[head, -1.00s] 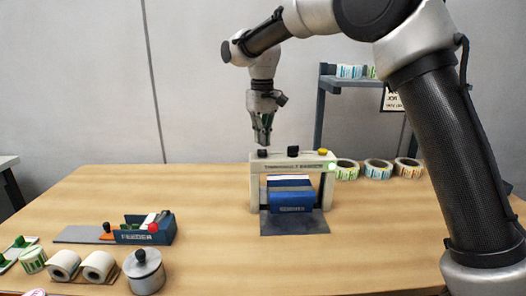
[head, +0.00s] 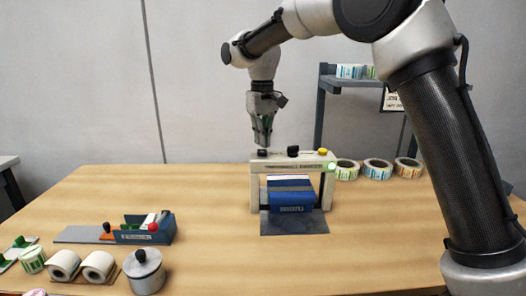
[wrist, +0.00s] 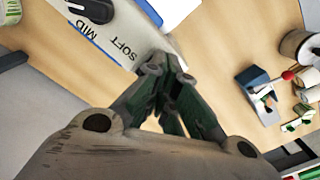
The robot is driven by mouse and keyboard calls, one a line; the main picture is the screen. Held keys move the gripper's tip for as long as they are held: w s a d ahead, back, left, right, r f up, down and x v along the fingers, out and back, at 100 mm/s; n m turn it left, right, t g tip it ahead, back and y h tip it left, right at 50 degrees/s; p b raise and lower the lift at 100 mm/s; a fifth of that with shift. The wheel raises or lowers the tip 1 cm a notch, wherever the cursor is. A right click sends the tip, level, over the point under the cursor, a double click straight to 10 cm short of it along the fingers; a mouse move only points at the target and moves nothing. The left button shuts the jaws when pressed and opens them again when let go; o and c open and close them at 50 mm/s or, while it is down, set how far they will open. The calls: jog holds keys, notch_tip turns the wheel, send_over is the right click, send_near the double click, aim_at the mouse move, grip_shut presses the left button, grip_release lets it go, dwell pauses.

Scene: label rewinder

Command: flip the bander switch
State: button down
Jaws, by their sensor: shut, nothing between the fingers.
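The bander (head: 257,190) is a cream arch on the table over a blue block (head: 292,201) on a dark plate. Its top carries a black knob (head: 262,153) at the left, another black knob (head: 293,151) in the middle and a yellow button (head: 323,152) at the right. A green light shows on its right front. My gripper (head: 264,143) is shut and empty, pointing down just above the left knob; I cannot tell whether it touches. In the wrist view my gripper (wrist: 172,90) hides the left knob; the middle knob (wrist: 92,8) shows near "MID" and "SOFT" lettering.
A blue feeder (head: 145,233) with a red knob stands at the front left. Label rolls (head: 97,265) and a lidded metal pot (head: 145,272) stand nearer. More rolls (head: 378,168) lie behind right, by a shelf (head: 350,82). The table's middle is clear.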

aim_at(262, 152)
jog(key=shift+f, duration=1.2)
dwell(0.5)
jog(key=shift+r, duration=3.5)
jog(key=f, duration=0.3)
jog(key=shift+s+d+f, duration=0.1)
jog(key=shift+s+f, duration=0.05)
jog(key=shift+s, duration=0.05)
jog(key=shift+s+d+f, duration=0.75)
jog(key=shift+s, duration=0.15)
jog(key=s+d+r+m+t, duration=0.1)
jog(key=s+d+m+t, duration=0.3)
jog(key=s+d, duration=2.6)
jog(key=shift+s+d+r+m, duration=0.2)
jog(key=shift+s+d+m, duration=0.2)
jog(key=shift+d+m, duration=0.65)
